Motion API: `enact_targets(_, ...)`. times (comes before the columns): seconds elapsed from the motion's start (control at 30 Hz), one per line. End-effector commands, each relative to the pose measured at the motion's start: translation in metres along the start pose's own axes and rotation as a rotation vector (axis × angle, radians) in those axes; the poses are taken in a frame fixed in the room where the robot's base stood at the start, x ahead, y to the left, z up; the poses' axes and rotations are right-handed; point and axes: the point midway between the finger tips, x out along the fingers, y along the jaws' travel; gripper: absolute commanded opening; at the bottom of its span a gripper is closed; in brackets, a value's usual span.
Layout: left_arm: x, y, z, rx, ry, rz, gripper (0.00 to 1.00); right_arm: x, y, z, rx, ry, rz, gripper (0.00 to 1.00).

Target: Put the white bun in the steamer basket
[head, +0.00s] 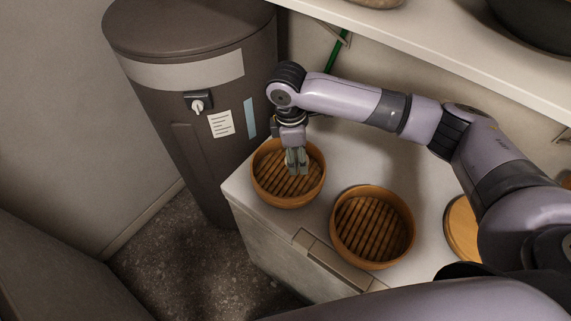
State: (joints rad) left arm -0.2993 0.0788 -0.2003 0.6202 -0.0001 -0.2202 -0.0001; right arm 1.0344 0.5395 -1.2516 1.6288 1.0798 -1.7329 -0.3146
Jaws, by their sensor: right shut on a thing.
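Two round wooden steamer baskets with slatted floors stand on a white top. The left steamer basket (262,192) is at the far left corner, and the right steamer basket (374,250) is nearer to me. My right gripper (298,169) points down over the left basket, its fingertips in front of the slats. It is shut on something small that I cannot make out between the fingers. I cannot tell whether the fingertips touch the slats. No white bun shows clearly. My left gripper is not in view.
A round wooden piece (460,228) lies at the right, partly behind my arm. A tall dark cylinder (190,75) stands behind the corner. A white shelf (455,50) overhangs the back. The white top (345,160) is clear behind the baskets.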

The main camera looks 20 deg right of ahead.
Motion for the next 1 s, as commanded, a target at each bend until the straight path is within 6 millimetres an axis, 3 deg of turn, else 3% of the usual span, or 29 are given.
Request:
enact_targets(0.03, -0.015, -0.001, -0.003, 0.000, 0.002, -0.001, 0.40, -0.007, 0.004, -0.002, -0.072, -0.001, 0.006, 0.21)
enact_targets(0.1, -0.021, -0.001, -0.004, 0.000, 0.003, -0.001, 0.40, -0.006, 0.009, -0.005, -0.170, 0.000, 0.018, 0.21)
enact_targets(0.37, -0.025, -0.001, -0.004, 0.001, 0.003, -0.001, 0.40, 0.001, 0.017, -0.009, -0.326, 0.001, 0.039, 0.21)
enact_targets(1.0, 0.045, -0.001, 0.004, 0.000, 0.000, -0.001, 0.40, 0.057, 0.017, -0.016, -0.329, 0.001, 0.041, 0.21)
